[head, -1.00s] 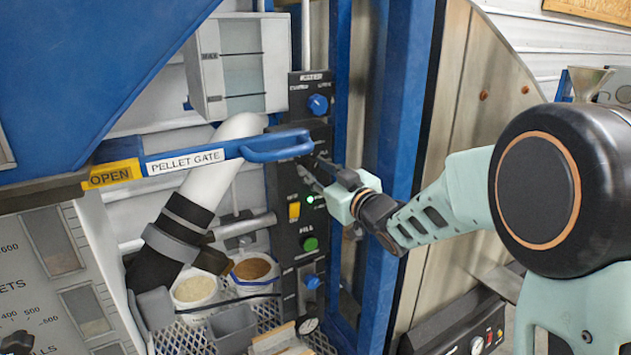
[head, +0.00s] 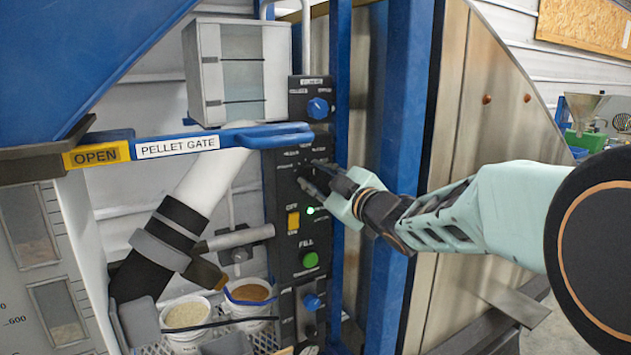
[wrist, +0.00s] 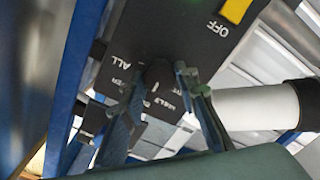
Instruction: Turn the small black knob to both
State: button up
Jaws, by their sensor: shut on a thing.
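The small black knob (wrist: 158,75) is on the dark control panel in the wrist view, between the two fingers of my gripper (wrist: 155,98). The fingers are shut on it, one on each side. White lettering surrounds it, partly covered by the fingers; "ALL" is readable. Which label the knob points to cannot be told. In the head view my gripper (head: 313,176) reaches the panel (head: 284,190) from the right, below the blue handle. There the fingers largely hide the knob.
Above are a blue knob (head: 318,107) and the blue pellet gate handle (head: 272,137), close over my gripper. Below are a yellow switch (head: 293,221), a lit green lamp, a green button (head: 310,260) and another blue knob (head: 311,302). A blue post (head: 385,110) stands right of the panel.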

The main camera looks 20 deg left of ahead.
jog(key=o, duration=1.1)
jog(key=shift+o, duration=0.2)
jog(key=v, duration=1.2)
